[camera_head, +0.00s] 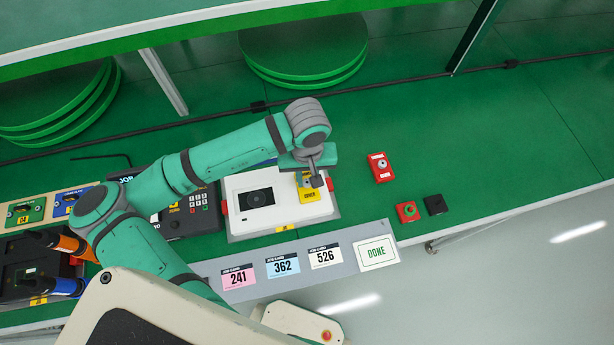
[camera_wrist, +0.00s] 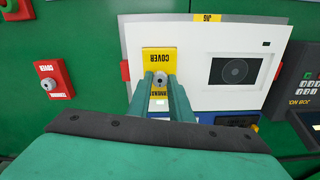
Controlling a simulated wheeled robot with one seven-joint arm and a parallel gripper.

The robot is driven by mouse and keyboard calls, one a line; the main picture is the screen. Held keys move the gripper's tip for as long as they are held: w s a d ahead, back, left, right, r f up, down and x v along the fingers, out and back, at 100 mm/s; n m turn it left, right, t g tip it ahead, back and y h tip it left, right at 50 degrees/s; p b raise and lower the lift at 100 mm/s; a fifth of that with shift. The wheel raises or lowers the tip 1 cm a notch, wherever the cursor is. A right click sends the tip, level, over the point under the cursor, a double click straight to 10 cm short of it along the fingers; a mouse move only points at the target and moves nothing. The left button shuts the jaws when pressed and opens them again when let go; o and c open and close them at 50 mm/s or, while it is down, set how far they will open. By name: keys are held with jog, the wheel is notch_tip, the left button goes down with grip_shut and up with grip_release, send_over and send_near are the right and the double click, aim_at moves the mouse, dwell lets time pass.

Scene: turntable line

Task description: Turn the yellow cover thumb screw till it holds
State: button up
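The yellow cover (camera_head: 310,194) lies on the right part of the white jig box. It also shows in the wrist view (camera_wrist: 160,60), marked COVER. Its small grey thumb screw (camera_wrist: 160,79) shows between my fingers. My gripper (camera_head: 313,180) is over the cover, pointing down. In the wrist view its two green fingers (camera_wrist: 161,84) stand apart, one on each side of the screw. A narrow gap seems to show around the screw; contact is hard to judge. In the head view the gripper hides the screw.
The white jig box (camera_head: 238,222) has a dark window and red side pads. A card strip (camera_head: 210,268) runs in front. Green table is clear at far right.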

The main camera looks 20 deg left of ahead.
grip_shut()
jog(key=shift+m, duration=0.6)
jog(key=m, duration=1)
jog(key=shift+m, duration=0.4)
jog(key=o, duration=0.7)
grip_release()
jog(key=shift+o, duration=0.2)
